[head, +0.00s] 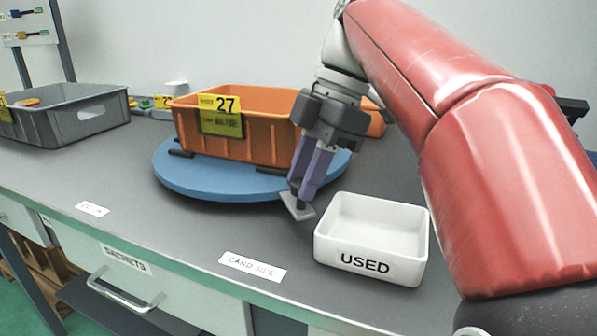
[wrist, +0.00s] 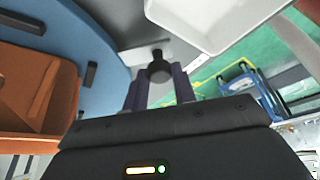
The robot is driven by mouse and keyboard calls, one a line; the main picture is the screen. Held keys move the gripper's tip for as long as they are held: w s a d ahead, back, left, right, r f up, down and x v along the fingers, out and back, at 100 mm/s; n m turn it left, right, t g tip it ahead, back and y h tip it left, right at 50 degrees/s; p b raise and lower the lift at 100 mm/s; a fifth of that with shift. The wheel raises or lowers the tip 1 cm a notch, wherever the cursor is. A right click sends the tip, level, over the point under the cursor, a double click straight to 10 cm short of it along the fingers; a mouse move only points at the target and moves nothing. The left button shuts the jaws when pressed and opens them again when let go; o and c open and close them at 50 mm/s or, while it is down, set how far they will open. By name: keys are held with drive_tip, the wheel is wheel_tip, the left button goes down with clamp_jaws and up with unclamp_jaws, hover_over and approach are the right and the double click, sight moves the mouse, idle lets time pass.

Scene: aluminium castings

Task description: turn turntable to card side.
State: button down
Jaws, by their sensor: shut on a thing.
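The blue round turntable (head: 225,185) lies on the grey bench and bears an orange bin (head: 262,140) with a yellow card (head: 221,115) marked 27 on its near face. The turntable also shows in the wrist view (wrist: 95,25). My gripper (head: 301,185) points down at the turntable's near right edge, shut on a black knob (wrist: 159,68). The knob stands on a small grey plate (head: 298,207) at that edge; the fingers partly hide the join to the disc. A white label reading CARD SIDE (head: 252,266) lies near the bench's front edge.
A white tray marked USED (head: 372,240) stands close to the right of my gripper. A grey bin (head: 65,115) is at the back left. Another white label (head: 92,209) lies at the front left.

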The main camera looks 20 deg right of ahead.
drive_tip(key=shift+d, duration=0.15)
drive_tip(key=c, duration=1.3)
unclamp_jaws()
drive_tip(key=shift+d, duration=0.15)
drive_tip(key=shift+o, duration=0.8)
drive_tip(key=shift+a, duration=0.25)
